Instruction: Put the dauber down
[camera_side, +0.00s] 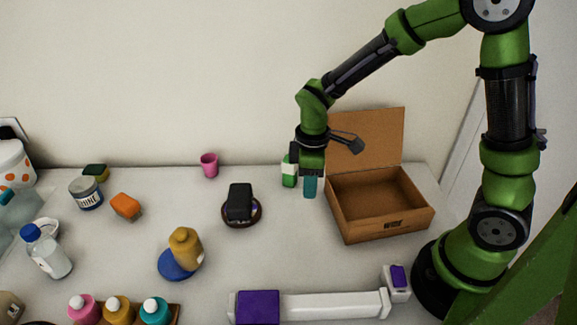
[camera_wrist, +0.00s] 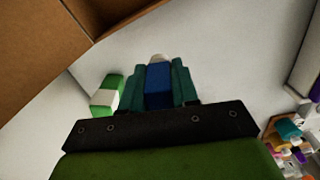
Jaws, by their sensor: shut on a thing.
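My gripper (camera_side: 310,188) points down over the table, just left of the cardboard box. In the wrist view its two teal fingers (camera_wrist: 159,86) are shut on a blue block-like thing with a pale end, which I take to be the dauber (camera_wrist: 158,88). In the side view the fingers hide the dauber. I cannot tell whether its lower end touches the table.
A green and white block (camera_side: 289,171) stands close to my gripper's left. The open cardboard box (camera_side: 382,212) is to its right. A black block sits on a dark round dish (camera_side: 256,213).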

